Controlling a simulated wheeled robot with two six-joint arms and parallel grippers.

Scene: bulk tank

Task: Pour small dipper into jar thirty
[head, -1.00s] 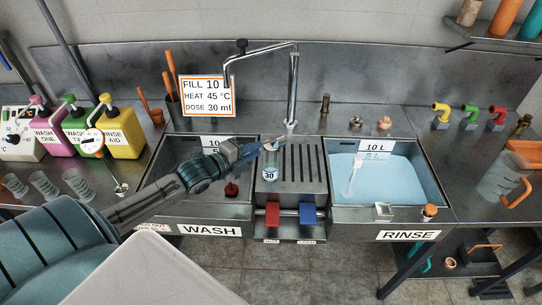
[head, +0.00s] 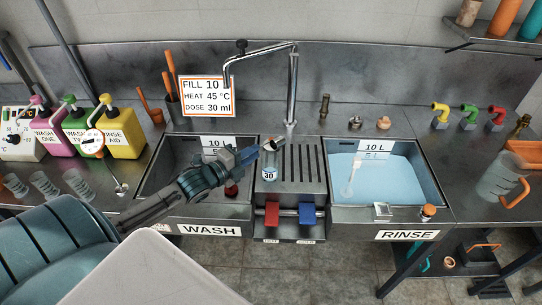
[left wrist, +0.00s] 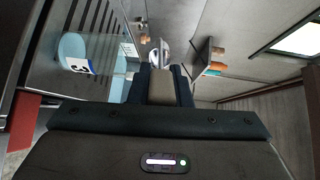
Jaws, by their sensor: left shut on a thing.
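My left gripper (head: 246,156) is shut on the small dipper (head: 267,146), a little metal cup. The dipper is tilted above the mouth of jar thirty. Jar thirty (head: 269,180) is a clear jar with a white "30" label, upright on the ribbed drain panel between the two basins. I cannot tell what liquid is in the dipper or how much is in the jar. In the left wrist view the gripper (left wrist: 159,72) points at the metal cup, with the jar's label (left wrist: 76,64) at the left. My right gripper is not in view.
The WASH basin (head: 165,165) is left of the jar; the RINSE basin (head: 433,182), holding pale blue liquid, is right. The faucet (head: 293,90) rises behind the jar. Red (head: 272,214) and blue (head: 308,215) pedals are in front. Several dosing bottles stand at the left.

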